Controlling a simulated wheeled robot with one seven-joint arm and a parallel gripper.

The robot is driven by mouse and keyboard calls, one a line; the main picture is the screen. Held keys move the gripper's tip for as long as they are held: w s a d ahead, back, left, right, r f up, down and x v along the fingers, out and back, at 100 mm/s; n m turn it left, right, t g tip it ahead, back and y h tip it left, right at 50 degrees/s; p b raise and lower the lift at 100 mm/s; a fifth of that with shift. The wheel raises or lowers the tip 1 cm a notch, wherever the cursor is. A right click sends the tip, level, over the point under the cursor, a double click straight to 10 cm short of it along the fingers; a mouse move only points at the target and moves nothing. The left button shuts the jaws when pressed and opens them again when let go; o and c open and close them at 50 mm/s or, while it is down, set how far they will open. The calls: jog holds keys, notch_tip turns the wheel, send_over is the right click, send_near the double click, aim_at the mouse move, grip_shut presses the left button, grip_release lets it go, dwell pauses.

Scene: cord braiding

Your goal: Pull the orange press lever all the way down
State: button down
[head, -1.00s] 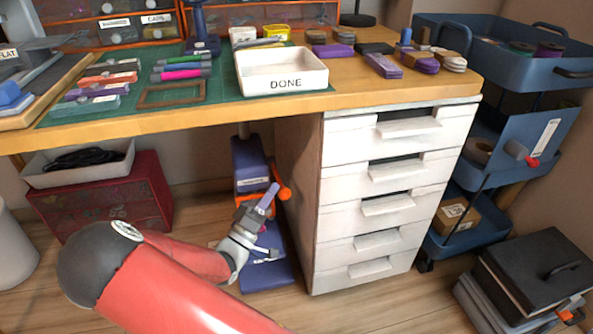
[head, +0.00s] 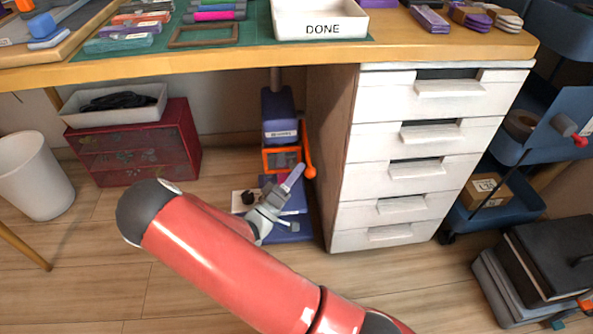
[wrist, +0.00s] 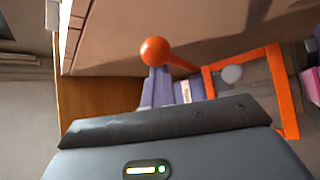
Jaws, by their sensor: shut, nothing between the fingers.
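The purple press (head: 279,112) stands on the floor under the workbench, with an orange frame (head: 268,160) at its middle. Its orange lever (head: 306,145) is on the right side and hangs downward, ending in an orange ball (head: 310,172). The ball also shows large in the wrist view (wrist: 155,50). My gripper (head: 297,172) is shut and empty, its lavender-grey fingers pointing up and right. Its tips are close to the ball's left side in the head view. In the wrist view the fingers (wrist: 160,80) overlap the ball's lower edge; contact cannot be told. My arm hides part of the press base.
A white drawer unit (head: 400,170) stands close to the right of the lever. A red drawer box (head: 140,150) with a white tray is on the left, beside a white bin (head: 35,175). The bench top (head: 200,62) hangs above. Open floor lies in front.

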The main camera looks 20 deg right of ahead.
jog(key=shift+s+d+f, duration=0.1)
jog(key=shift+s+f, duration=0.15)
jog(key=shift+f, duration=0.1)
jog(key=v, duration=0.7)
jog(key=shift+a, duration=0.4)
jog(key=shift+w, duration=0.15)
